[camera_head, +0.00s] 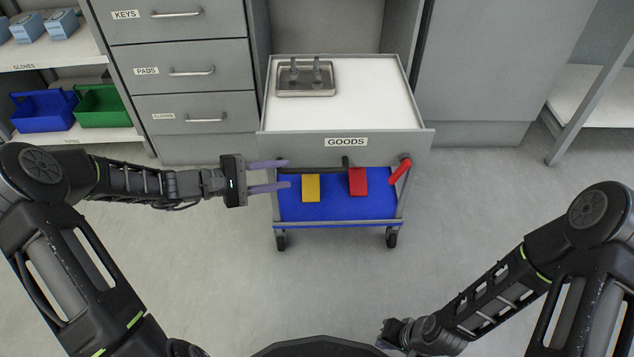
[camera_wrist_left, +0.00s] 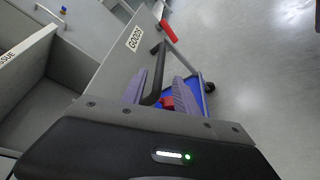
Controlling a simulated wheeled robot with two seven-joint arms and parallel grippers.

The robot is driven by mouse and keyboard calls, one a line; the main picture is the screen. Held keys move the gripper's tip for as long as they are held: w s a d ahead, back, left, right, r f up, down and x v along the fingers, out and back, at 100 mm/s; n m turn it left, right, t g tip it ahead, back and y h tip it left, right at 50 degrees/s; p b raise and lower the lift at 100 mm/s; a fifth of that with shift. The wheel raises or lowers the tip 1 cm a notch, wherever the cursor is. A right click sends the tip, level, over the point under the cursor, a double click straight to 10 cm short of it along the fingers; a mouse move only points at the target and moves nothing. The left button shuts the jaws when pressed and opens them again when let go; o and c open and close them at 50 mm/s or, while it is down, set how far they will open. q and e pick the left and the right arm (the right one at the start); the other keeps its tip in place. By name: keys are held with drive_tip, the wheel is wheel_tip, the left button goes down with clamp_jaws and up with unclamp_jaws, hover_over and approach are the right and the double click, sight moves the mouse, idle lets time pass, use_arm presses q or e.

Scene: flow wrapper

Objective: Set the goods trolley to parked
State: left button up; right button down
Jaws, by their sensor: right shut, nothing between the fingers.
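The goods trolley (camera_head: 345,143), grey with a white top and a GOODS label, stands partly in a bay between grey cabinets. A black handle (camera_head: 318,170) runs along its front, and a red lever (camera_head: 400,171) sticks out at the front right. My left gripper (camera_head: 286,174) is open at the handle's left end. In the left wrist view the handle (camera_wrist_left: 157,70) shows between the spread purple fingers (camera_wrist_left: 165,90); whether they touch it I cannot tell. My right gripper (camera_head: 384,337) is shut and empty, low at the bottom, partly hidden.
A metal tray (camera_head: 306,90) with dark items stands on the trolley top. A yellow block (camera_head: 311,188) and red block (camera_head: 358,182) show over its blue lower shelf (camera_head: 335,208). Drawers (camera_head: 190,70) stand left. The floor (camera_head: 480,210) to the right is clear.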

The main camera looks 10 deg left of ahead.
sight(300, 172)
use_arm(q)
drive_tip(key=shift+r, duration=0.15)
drive_tip(key=shift+d, duration=0.1)
drive_tip(key=x, duration=0.2)
drive_tip(key=b+x, duration=0.1)
drive_tip(key=x, duration=0.1)
drive_tip(key=b+x, duration=0.1)
drive_tip(key=x, duration=0.1)
drive_tip(key=shift+w+d+f, duration=0.1)
drive_tip(key=shift+f, duration=0.2)
drive_tip(key=shift+w+d+b, duration=0.35)
drive_tip(key=shift+d, duration=0.2)
drive_tip(key=shift+c, duration=0.6)
clamp_jaws()
